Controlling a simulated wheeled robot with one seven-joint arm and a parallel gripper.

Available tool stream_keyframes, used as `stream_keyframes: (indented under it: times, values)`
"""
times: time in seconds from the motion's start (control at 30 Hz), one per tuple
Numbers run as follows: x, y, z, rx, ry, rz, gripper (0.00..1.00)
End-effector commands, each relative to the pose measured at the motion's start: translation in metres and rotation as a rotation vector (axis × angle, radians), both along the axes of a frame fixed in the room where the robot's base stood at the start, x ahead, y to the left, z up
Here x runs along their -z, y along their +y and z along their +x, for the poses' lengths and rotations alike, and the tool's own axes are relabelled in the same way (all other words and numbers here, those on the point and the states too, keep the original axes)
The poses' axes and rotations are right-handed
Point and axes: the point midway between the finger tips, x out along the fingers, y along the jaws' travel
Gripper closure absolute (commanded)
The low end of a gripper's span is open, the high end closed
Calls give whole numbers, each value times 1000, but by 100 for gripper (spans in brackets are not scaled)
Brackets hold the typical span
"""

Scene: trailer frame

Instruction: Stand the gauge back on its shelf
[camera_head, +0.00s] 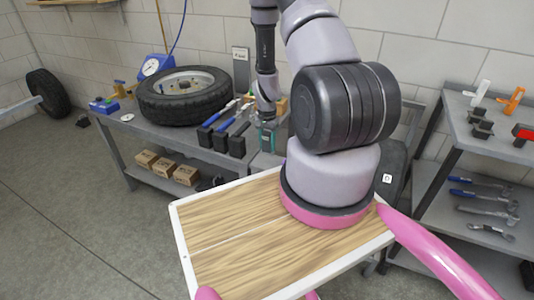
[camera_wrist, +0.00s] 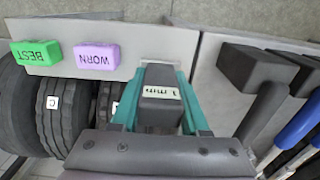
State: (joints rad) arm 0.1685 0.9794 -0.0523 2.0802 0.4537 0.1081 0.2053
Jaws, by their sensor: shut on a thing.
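My gripper (camera_wrist: 160,118) has teal fingers and is shut on a dark grey block-shaped gauge (camera_wrist: 160,78) with a pale label that seems to read "1 mm". In the head view my gripper (camera_head: 268,138) points down at the right end of the grey workbench (camera_head: 150,136), beside the blue-handled tools; the gauge is hard to make out there. In the wrist view the gauge is over a light grey surface (camera_wrist: 215,90). Whether it touches that surface I cannot tell. Which shelf is the gauge's own is not clear.
Blue-handled tools with black blocks (camera_head: 237,146) stand close left of my gripper; dark blocks (camera_wrist: 250,68) show right in the wrist view. Green "BEST" (camera_wrist: 36,53) and purple "WORN" (camera_wrist: 97,56) blocks lie near upright tyres (camera_wrist: 55,118). A tool rack (camera_head: 485,150) stands right.

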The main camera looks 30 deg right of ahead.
Motion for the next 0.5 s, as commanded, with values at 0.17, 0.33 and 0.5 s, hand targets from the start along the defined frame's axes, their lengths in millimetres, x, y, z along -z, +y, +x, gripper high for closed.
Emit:
stream_keyframes:
  times: [0.17,0.33,0.5]
  values:
    - [19,1,-1,0,2,1,100]
    - [41,0,-1,0,1,1,100]
    - [42,0,0,0,-1,1,100]
